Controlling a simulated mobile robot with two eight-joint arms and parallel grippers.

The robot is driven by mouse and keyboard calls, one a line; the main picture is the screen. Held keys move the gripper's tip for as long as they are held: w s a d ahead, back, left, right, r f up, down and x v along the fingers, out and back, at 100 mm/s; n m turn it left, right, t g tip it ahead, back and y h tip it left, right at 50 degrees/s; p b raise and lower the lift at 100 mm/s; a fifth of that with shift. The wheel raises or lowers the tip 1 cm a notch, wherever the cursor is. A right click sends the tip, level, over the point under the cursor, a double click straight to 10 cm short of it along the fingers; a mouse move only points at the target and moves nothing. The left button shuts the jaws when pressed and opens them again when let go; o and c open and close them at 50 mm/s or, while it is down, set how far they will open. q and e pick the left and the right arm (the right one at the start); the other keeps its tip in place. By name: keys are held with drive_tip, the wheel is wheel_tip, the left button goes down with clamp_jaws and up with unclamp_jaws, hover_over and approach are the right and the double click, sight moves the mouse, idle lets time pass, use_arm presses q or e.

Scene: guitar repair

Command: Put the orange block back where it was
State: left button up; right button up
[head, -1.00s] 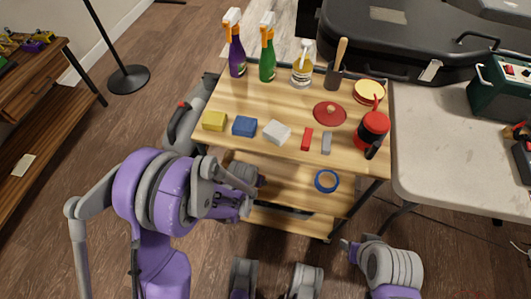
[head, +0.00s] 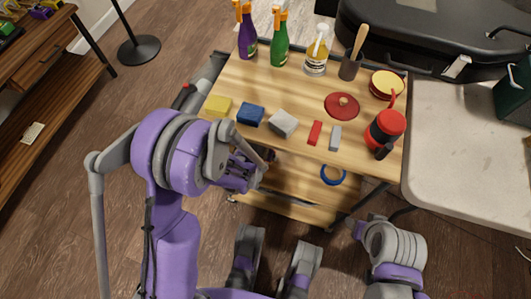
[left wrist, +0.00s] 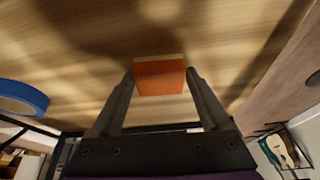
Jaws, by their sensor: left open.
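The orange block (left wrist: 160,77), with a pale yellowish strip along its far edge, shows in the left wrist view against a wooden surface. The open fingers of my left gripper (left wrist: 160,85) stand on either side of it, close to its sides; I cannot tell whether they touch it. In the head view my left gripper (head: 258,172) is at the front of the wooden cart (head: 285,90), below its top. The block is not clearly visible there. My right gripper (head: 356,230) is low at the cart's front right, too small to read its jaws.
On the cart top are a yellow block (head: 217,106), a blue block (head: 250,114), a grey-white block (head: 283,123), bottles and a red-black jar (head: 385,132). Blue tape (head: 332,174) lies on the lower shelf. A pale table (head: 465,150) stands to the right.

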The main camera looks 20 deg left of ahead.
use_arm(q)
drive_tip(key=shift+o, duration=1.2)
drive_tip(key=shift+r, duration=0.1)
drive_tip(key=shift+s+a+r+p, duration=0.15)
drive_tip(key=shift+s+r+p, duration=0.4)
drive_tip(key=shift+s, duration=0.25)
drive_tip(key=s+a, duration=0.1)
drive_tip(key=s, duration=0.9)
drive_tip(key=s+a+r, duration=0.1)
drive_tip(key=s+r, duration=0.2)
drive_tip(key=r, duration=0.3)
drive_tip(key=s+a+r+n, duration=0.1)
drive_tip(key=s+r, duration=0.2)
drive_tip(key=r, duration=0.3)
drive_tip(key=s+a+r, duration=0.1)
drive_tip(key=s+r, duration=0.2)
drive_tip(key=r, duration=0.3)
drive_tip(key=shift+s+a+r+y+b, duration=0.2)
drive_tip(key=shift+a+r+y+b, duration=0.1)
drive_tip(key=shift+r+b, duration=0.1)
